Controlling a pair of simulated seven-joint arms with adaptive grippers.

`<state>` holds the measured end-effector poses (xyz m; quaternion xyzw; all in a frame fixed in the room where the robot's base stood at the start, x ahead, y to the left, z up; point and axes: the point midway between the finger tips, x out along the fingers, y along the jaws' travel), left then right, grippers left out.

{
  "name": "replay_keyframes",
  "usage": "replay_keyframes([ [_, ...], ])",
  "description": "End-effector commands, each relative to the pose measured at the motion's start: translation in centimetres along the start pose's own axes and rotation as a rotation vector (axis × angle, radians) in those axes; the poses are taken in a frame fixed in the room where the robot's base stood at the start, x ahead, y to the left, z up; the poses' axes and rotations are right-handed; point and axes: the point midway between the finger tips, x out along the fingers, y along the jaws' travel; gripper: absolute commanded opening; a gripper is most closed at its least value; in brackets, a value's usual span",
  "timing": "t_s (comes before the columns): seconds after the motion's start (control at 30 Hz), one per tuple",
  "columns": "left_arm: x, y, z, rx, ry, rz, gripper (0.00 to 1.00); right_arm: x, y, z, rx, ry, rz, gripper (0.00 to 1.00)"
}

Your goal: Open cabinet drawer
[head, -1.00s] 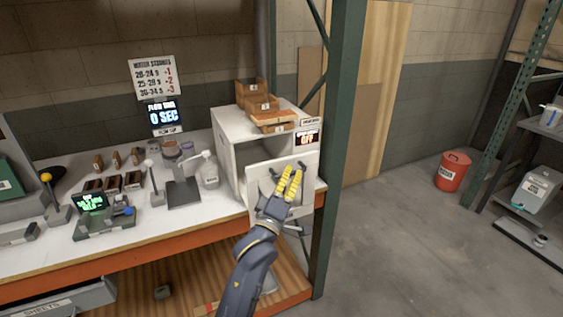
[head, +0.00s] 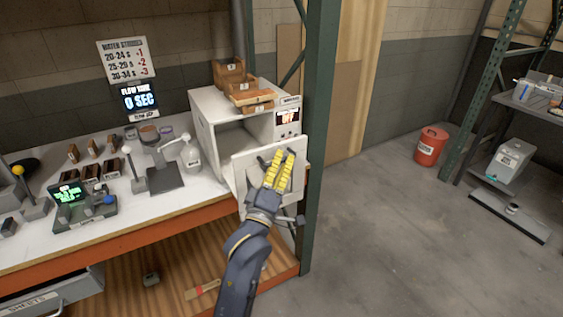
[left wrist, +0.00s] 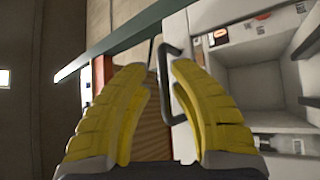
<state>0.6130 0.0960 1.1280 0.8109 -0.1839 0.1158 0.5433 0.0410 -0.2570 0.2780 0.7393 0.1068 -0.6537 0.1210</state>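A white box cabinet (head: 203,120) stands on the bench with its front open. A white door panel (head: 241,172) stands out in front of the opening. My left gripper (head: 284,153) is over the panel, its yellow fingers pointing up and away. In the left wrist view the fingers (left wrist: 158,68) are apart, with a dark bar handle (left wrist: 165,90) between or just beyond them; contact cannot be told. The cabinet's pale inside (left wrist: 265,85) shows there to the right. A grey drawer (head: 50,295) labelled SHEETS is under the bench at lower left. My right gripper is not in view.
Wooden trays (head: 229,72) sit on the cabinet. A green rack post (head: 320,130) stands close to its right. Floor (head: 390,235) is clear at right.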

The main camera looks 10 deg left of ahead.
Motion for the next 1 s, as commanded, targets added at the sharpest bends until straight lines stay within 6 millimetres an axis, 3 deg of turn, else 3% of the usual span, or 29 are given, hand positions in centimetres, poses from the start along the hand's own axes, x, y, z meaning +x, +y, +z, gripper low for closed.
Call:
replay_keyframes([
  [0.37,-1.1,-0.2,0.2,0.0,-0.003,-0.004,0.2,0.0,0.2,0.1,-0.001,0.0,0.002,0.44],
  [1.0,-10.4,-0.1,0.1,0.0,-0.002,-0.003,0.2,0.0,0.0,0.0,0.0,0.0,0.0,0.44],
])
